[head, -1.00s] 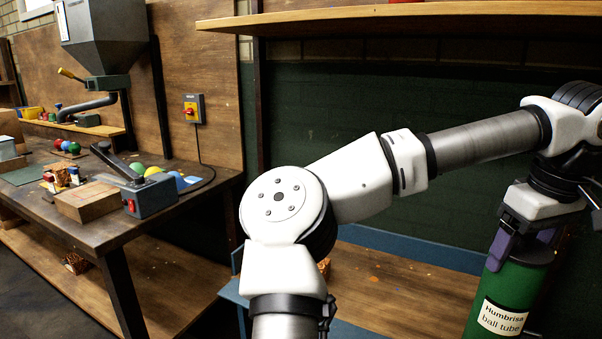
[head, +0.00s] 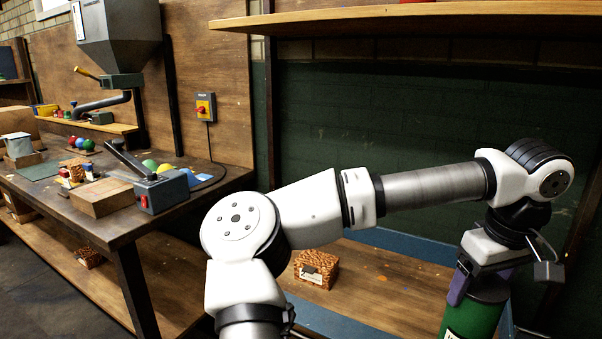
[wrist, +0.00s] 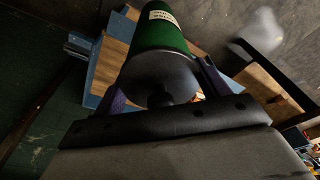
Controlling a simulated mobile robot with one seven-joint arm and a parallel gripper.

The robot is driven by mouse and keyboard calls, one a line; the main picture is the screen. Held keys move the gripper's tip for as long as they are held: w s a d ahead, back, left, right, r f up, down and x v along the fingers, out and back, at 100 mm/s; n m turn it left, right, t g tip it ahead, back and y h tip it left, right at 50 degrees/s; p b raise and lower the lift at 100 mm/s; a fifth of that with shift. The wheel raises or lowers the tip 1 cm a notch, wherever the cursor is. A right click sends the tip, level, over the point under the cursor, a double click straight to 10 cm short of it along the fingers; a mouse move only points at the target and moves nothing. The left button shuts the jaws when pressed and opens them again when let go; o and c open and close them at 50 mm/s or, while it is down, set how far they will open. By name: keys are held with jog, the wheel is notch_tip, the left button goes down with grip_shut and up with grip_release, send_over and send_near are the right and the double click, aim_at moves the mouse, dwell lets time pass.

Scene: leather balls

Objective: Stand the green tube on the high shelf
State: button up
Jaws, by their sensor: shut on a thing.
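The green tube (head: 468,318) with a dark cap hangs at the lower right in the head view, and its lower part is cut off by the frame edge. My gripper (head: 480,290) is shut on its upper end with purple fingers at its sides. In the wrist view, the tube (wrist: 160,32) lies between the fingers of my gripper (wrist: 160,88), its dark cap towards the camera and a pale label on its side. The high shelf (head: 400,24) is a wooden board across the top right, above my arm and the tube. Its top surface is mostly hidden.
A workbench (head: 100,222) at left carries balls, a cardboard box (head: 102,198) and a grey lever device (head: 163,190). A low shelf (head: 385,285) behind my arm holds a brown patterned box (head: 316,268). A dark upright (head: 270,120) stands under the high shelf's left end.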

jog(key=w+a+f, duration=0.4)
jog(key=a+f, duration=0.6)
jog(key=f, duration=0.3)
jog(key=w+a+f, duration=0.5)
jog(key=a+f, duration=0.5)
jog(key=f, duration=0.4)
jog(key=w+a+f+n, duration=0.1)
jog(key=w+a+f, duration=0.3)
jog(key=a+f, duration=0.6)
notch_tip(320, 180, down, 4)
jog(key=shift+w+f, duration=0.2)
jog(key=shift+f, duration=0.05)
